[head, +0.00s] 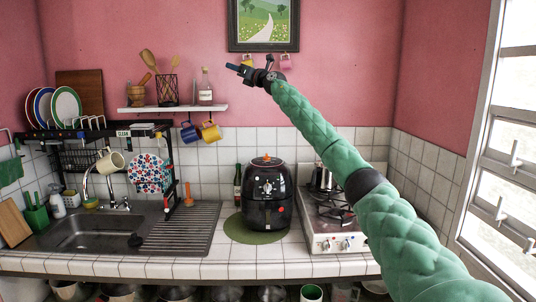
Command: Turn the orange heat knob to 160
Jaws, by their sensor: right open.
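A black air fryer (283,219) stands on a round green mat (236,232) on the white tiled counter. An orange knob-like part (267,157) shows on top of it. Its front carries a pale dial (267,187) and a small orange-red spot (280,210). The scale and any setting are too small to read. My right gripper (237,68) is open and empty, raised high near the wall, well above the fryer and apart from it. My left gripper is not in view.
A stove (322,242) with a metal pot (322,178) stands right of the fryer. A sink (85,232) and drainboard (180,238) lie left. A wall shelf (175,109) with hanging mugs and a framed picture (263,22) are near my right gripper.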

